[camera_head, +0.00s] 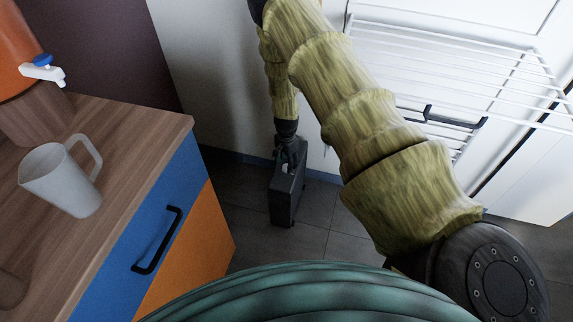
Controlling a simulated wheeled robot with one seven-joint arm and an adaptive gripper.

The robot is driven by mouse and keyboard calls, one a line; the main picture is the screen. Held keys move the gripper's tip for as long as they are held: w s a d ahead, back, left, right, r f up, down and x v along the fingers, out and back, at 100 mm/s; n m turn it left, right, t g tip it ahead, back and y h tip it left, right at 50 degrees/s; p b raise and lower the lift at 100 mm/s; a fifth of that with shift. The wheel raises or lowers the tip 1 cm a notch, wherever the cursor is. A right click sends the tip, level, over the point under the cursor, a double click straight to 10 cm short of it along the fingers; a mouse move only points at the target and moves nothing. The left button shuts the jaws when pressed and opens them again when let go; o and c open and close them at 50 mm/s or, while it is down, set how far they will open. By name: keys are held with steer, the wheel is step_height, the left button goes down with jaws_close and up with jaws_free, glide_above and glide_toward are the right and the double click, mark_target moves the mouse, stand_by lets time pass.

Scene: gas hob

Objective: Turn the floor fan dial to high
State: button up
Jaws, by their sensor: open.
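A dark, upright, box-shaped unit (287,197) stands on the floor near the wall, in the middle of the view. I take it to be the floor fan. My gripper (287,160) points down at the top of it, at the end of my yellow-green arm. The fingers are small and dark in this view and look open. A small pale patch shows by the fingertips, but I cannot tell whether it is the dial. The dial's setting cannot be read. Whether the fingers touch the unit is unclear.
A wooden counter (135,150) with blue and orange fronts stands at the left, holding a grey jug (62,182) and an orange dispenser with a tap (42,70). A white wire rack (470,75) is at the upper right. Tiled floor (245,235) is clear around the unit.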

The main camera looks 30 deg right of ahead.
step_height(320, 180, up, 10)
steer(key=shift+f, duration=0.25)
stand_by(0.6)
steer(key=s+a+f+n+h, duration=0.1)
steer(key=s+a+f+n, duration=0.3)
steer(key=s, duration=0.6)
steer(key=s+a+f+n, duration=0.3)
steer(key=s+a+f, duration=0.15)
steer(key=s, duration=0.55)
steer(key=s+a+r+n+y, duration=0.1)
steer(key=s+a+n, duration=0.4)
steer(key=s, duration=0.5)
steer(key=s+a+r+n, duration=0.1)
steer(key=s+a+n, duration=0.3)
steer(key=s+a, duration=0.45)
step_height(320, 180, up, 14)
steer(key=s+d+p, duration=0.1)
steer(key=p, duration=1.3)
steer(key=shift+d, duration=0.35)
